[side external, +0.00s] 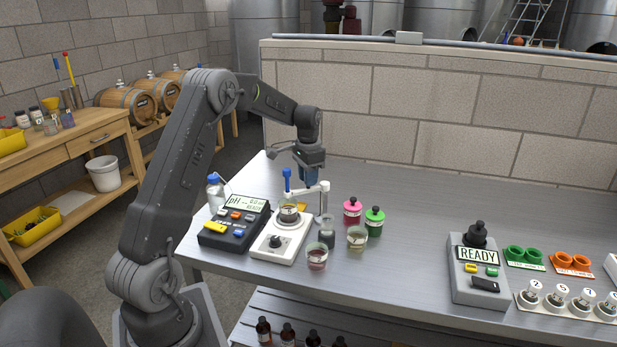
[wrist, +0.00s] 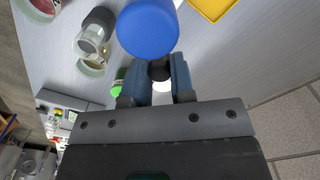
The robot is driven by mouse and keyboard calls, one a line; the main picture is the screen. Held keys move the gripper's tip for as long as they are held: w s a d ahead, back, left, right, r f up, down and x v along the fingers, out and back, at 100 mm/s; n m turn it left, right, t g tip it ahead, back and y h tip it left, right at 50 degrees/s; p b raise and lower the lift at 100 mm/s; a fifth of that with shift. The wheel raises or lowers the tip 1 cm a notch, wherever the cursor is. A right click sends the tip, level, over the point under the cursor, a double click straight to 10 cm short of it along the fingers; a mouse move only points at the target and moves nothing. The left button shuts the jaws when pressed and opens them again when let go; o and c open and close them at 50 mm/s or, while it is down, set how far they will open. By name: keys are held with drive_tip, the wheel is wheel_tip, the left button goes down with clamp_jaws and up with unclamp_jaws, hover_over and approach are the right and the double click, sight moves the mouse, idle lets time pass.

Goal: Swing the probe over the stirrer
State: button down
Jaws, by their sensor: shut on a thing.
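The probe (side external: 287,181) has a blue cap and hangs from a white swing arm (side external: 302,190) on a post. In the side view it appears in line with a small beaker (side external: 289,212) on the white stirrer (side external: 277,244); its exact height there is hard to tell. My gripper (side external: 309,183) points down at the swing arm beside the probe. In the wrist view the blue cap (wrist: 148,28) is close to the camera, just beyond my fingers (wrist: 156,78). They are shut on a white part of the arm, mostly hidden between them.
A pH meter (side external: 234,224) stands left of the stirrer. Beakers (side external: 317,258) and the pink-capped (side external: 352,211) and green-capped bottles (side external: 374,221) stand close on its right. A grey READY box (side external: 478,270) is farther right. The bench between is clear.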

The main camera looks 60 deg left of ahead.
drive_tip(key=shift+a, duration=0.1)
drive_tip(key=c, duration=1)
unclamp_jaws()
drive_tip(key=shift+o, duration=0.2)
wheel_tip(320, 180, up, 14)
drive_tip(key=s+d+r+t+y, duration=0.1)
drive_tip(key=s+d+r, duration=0.2)
drive_tip(key=d, duration=0.6)
drive_tip(key=s+d+r+t, duration=0.1)
drive_tip(key=s+d+r, duration=0.25)
drive_tip(key=d, duration=0.55)
drive_tip(key=s+d+f+t, duration=0.1)
drive_tip(key=s+d+f, duration=0.2)
drive_tip(key=s+d, duration=0.4)
drive_tip(key=s+d+f+t+h, duration=0.1)
drive_tip(key=s+d+f+t, duration=0.1)
drive_tip(key=s+d+f, duration=0.2)
drive_tip(key=s+d, duration=0.3)
drive_tip(key=s, duration=0.2)
drive_tip(key=shift+s+t, duration=0.3)
drive_tip(key=shift+s, duration=0.1)
